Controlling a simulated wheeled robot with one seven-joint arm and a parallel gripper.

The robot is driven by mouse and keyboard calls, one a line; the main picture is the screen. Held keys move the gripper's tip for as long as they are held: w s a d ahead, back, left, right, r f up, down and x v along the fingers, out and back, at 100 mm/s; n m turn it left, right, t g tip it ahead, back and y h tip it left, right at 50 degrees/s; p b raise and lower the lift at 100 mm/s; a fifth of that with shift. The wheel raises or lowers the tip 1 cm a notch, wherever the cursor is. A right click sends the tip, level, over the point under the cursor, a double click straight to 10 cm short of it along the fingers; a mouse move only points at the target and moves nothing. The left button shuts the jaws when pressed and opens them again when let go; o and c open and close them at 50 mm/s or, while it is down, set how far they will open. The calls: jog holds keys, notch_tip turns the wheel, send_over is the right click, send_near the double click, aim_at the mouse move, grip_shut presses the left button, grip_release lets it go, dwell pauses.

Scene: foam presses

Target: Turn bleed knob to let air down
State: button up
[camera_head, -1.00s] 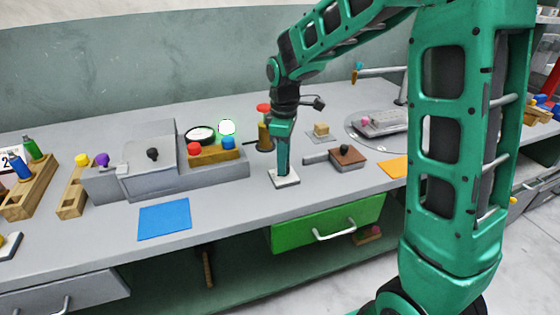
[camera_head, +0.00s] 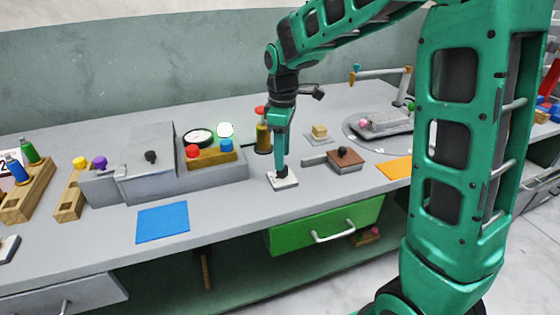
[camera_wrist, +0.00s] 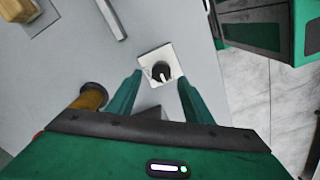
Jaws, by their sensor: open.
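The bleed knob is a small black knob on a square white plate (camera_head: 283,184) near the front edge of the bench. In the wrist view the knob (camera_wrist: 161,71) shows a white pointer mark and sits on its white plate (camera_wrist: 150,55). My gripper (camera_head: 281,160) points down just above the knob in the head view. Its two fingers are apart, and nothing is held between them. In the wrist view the knob appears between the fingertips (camera_wrist: 160,80), with a gap on each side.
A brass cylinder with a red top (camera_head: 263,136) stands behind my gripper. A grey block with a brown top (camera_head: 346,161) lies to the right. A blue mat (camera_head: 163,222) lies front left.

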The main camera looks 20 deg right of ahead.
notch_tip(320, 180, up, 8)
jog(key=shift+f, duration=0.25)
dwell(0.4)
jog(key=s+d+f+m, duration=0.2)
jog(key=s+d+m, duration=0.8)
jog(key=s+d, duration=0.5)
jog(key=s+d+f+m, duration=0.1)
jog(key=s+m, duration=0.3)
jog(key=s, duration=0.4)
jog(key=s+d+f+m, duration=0.1)
jog(key=s+f+m, duration=0.2)
jog(key=s, duration=0.5)
jog(key=shift+s+f+m, duration=0.15)
jog(key=shift+f+m, duration=0.15)
jog(key=shift+m, duration=0.1)
jog(key=shift+w+f, duration=0.25)
jog(key=shift+w, duration=0.4)
